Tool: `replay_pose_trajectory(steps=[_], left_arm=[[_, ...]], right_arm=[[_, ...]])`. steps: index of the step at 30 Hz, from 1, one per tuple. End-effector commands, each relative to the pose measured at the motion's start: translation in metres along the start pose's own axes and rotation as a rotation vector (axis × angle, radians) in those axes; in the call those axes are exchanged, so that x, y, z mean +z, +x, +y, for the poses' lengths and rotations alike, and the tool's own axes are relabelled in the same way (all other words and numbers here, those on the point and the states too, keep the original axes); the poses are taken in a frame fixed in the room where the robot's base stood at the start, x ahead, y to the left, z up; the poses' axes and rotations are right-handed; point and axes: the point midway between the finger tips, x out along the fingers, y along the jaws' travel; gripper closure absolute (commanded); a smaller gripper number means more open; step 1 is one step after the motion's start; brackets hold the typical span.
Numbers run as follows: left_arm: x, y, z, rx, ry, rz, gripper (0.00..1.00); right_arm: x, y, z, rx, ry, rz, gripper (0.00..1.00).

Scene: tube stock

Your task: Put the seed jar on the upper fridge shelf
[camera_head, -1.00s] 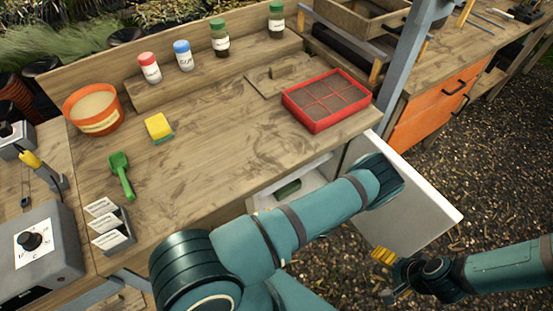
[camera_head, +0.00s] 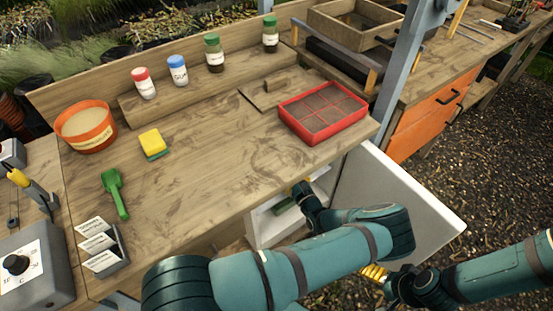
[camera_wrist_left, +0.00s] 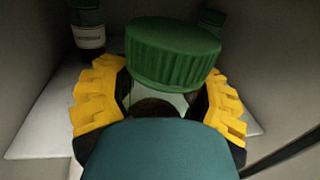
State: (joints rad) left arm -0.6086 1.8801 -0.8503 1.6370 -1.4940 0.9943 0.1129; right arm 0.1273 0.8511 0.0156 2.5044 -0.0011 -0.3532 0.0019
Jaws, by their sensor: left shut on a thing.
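My left gripper (camera_wrist_left: 160,100) is shut on a jar with a ribbed green lid (camera_wrist_left: 172,52). The lid stands between the yellow fingers; the jar's label is hidden, so I cannot read whether it is the seed jar. In the head view this gripper (camera_head: 306,186) is at the fridge opening, mostly hidden by the bench and my arm. The white fridge (camera_head: 262,230) is under the bench, with its door (camera_head: 395,195) open. A white shelf surface (camera_wrist_left: 40,130) shows in the wrist view. My right gripper (camera_head: 374,273) hangs below the door; its finger opening is unclear.
Two other jars stand inside the fridge, one at left (camera_wrist_left: 88,30) and one at right (camera_wrist_left: 211,18). On the bench are several capped jars, a red tray (camera_head: 322,128), a sponge (camera_head: 152,142) and a green scoop (camera_head: 114,192). The bench edge overhangs the fridge.

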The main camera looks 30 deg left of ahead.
Motion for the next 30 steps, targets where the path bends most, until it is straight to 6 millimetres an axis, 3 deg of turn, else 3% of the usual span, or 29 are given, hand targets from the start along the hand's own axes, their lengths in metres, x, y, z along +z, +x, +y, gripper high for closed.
replay_pose_trajectory(steps=[3, 9, 17, 24, 27, 30], left_arm=[[-0.001, 0.030, 0.001, 0.003, -0.001, -0.002, 0.87], [-0.001, 0.064, 0.001, 0.002, -0.001, -0.002, 0.86], [0.000, 0.080, 0.000, 0.002, -0.002, -0.002, 0.87], [-0.001, 0.119, 0.001, 0.004, -0.002, -0.002, 0.86], [-0.015, 0.116, 0.000, 0.000, 0.000, 0.000, 0.86], [-0.015, 0.116, 0.000, 0.000, -0.001, -0.001, 0.87]], right_arm=[[0.000, 0.006, 0.002, 0.000, 0.000, 0.002, 0.06], [-0.001, 0.011, 0.004, 0.000, 0.000, 0.005, 0.06], [-0.002, 0.013, 0.005, 0.001, 0.000, 0.007, 0.06], [-0.002, 0.022, 0.008, 0.001, -0.001, 0.011, 0.06], [-0.003, 0.027, 0.010, 0.001, -0.002, 0.014, 0.06], [-0.003, 0.027, 0.010, 0.001, -0.001, 0.014, 0.06]])
